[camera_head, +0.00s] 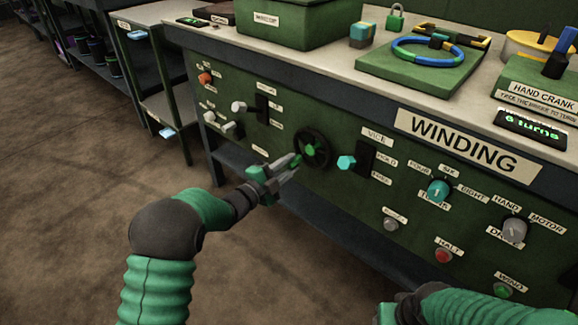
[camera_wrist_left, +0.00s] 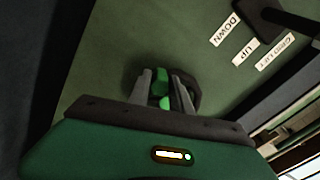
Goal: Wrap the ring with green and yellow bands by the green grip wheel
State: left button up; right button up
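The grip wheel (camera_head: 312,148) is a dark wheel with a green hub on the green front panel. A green handle stands out from it, also visible in the left wrist view (camera_wrist_left: 160,86). My left gripper (camera_head: 292,165) is at the wheel, its fingers on either side of the green handle. I cannot tell whether they press on it. The ring (camera_head: 402,53) is mostly blue and lies on a green block on the bench top, with a black and yellow piece at its far side. My right arm enters at bottom right; its fingertips do not show.
The panel carries a teal vice knob (camera_head: 346,162), a teal turns dial (camera_head: 438,191), a grey drive dial (camera_head: 514,229), a red halt button (camera_head: 443,255) and a green wind button (camera_head: 503,290). A hand crank (camera_head: 558,55) stands at right. Floor at left is clear.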

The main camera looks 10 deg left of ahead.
pick_arm(q)
jog(key=o, duration=0.5)
jog(key=shift+f, duration=0.1)
jog(key=shift+c, duration=0.2)
jog(key=shift+s+a, duration=0.15)
jog(key=p+v, duration=0.6)
jog(key=v, duration=1)
jog(key=shift+s+p, duration=0.25)
jog(key=shift+p, duration=0.15)
jog(key=shift+a, duration=0.15)
